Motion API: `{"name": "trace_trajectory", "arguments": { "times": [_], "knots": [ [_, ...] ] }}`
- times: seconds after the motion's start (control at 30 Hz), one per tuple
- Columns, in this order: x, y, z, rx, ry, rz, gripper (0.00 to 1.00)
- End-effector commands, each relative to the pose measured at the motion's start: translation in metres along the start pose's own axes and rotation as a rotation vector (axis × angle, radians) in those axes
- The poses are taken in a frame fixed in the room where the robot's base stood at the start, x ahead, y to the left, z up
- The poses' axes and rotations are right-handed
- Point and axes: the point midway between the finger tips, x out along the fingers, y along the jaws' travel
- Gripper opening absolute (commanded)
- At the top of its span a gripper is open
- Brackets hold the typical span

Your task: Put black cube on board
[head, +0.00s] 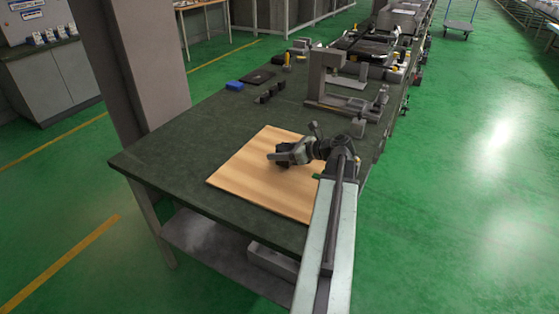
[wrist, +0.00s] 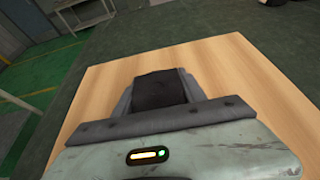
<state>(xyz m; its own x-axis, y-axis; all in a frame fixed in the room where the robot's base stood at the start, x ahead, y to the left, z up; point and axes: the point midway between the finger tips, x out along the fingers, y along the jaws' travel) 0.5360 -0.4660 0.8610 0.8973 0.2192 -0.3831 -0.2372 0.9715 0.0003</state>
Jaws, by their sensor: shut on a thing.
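The black cube (wrist: 162,91) sits between the two fingers of my gripper (wrist: 163,92) in the wrist view. My gripper is shut on it. In the head view, my gripper (head: 281,156) is over the light wooden board (head: 240,165), with a dark shape at its tip that blends with the fingers. The board also shows in the wrist view (wrist: 225,62), around and beyond the cube. I cannot tell whether the cube touches the board or is held just above it.
The board lies on a dark green workbench (head: 165,150). A grey press-like fixture (head: 325,85) stands behind the board. A blue box (head: 234,86), small black blocks (head: 268,94) and a yellow item (head: 287,62) lie farther back. The bench's left front corner is bare.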

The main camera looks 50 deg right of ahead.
Motion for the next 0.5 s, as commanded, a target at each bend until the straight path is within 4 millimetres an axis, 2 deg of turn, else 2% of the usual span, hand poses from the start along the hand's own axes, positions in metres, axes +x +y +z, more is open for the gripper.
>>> {"name": "trace_trajectory", "arguments": {
  "times": [0.03, 0.23, 0.4, 0.43, 0.5],
  "knots": [
    [0.0047, 0.0001, -0.0108, 0.000, -0.001, 0.000, 0.00],
    [0.0031, 0.0002, -0.0063, 0.000, -0.001, 0.000, 0.00],
    [0.0052, 0.0004, -0.0109, 0.000, -0.001, 0.001, 0.00],
    [0.0046, 0.0004, -0.0097, 0.000, 0.000, 0.001, 0.56],
    [0.0045, 0.0004, -0.0093, 0.000, 0.000, 0.001, 0.70]
  ]
}}
